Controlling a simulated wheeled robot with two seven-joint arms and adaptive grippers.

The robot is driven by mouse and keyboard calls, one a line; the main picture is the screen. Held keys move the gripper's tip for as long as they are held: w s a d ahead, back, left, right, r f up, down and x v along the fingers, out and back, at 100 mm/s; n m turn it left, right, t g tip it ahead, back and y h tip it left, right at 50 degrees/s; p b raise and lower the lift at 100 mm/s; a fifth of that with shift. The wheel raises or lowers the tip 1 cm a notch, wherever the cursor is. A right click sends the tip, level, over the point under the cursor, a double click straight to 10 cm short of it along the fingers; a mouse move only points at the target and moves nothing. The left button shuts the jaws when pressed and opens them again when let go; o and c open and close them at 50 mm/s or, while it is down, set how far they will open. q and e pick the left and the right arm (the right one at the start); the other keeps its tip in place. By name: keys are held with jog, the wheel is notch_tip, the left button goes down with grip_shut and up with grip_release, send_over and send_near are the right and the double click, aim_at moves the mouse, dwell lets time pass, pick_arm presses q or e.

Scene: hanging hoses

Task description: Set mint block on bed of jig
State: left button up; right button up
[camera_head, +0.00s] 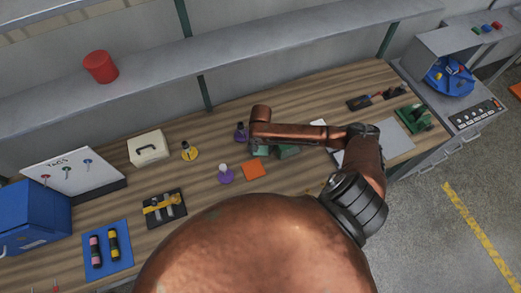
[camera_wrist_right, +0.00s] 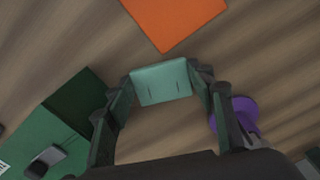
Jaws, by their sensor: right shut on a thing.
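The mint block (camera_wrist_right: 160,88) is between the fingertips of my right gripper (camera_wrist_right: 163,78) in the right wrist view. The fingers are shut on its two sides. In the head view the mint block (camera_head: 260,151) shows just below my copper right forearm, and the forearm hides most of the gripper. I cannot tell whether the block touches the table. A dark green box-like body (camera_wrist_right: 65,120), possibly the jig, stands beside the gripper on the left in the wrist view, with a grey part on it. It also shows right of the block in the head view (camera_head: 289,152). My left gripper is out of view.
An orange square (camera_head: 254,169) lies close to the block. A purple-based post (camera_wrist_right: 235,112) stands close by the other finger. Another purple piece (camera_head: 226,174) and a yellow one (camera_head: 190,151) stand further left. A green device (camera_head: 413,118) is at the table's right end.

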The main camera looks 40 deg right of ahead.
jog(key=shift+f, duration=0.1)
jog(key=o, duration=1)
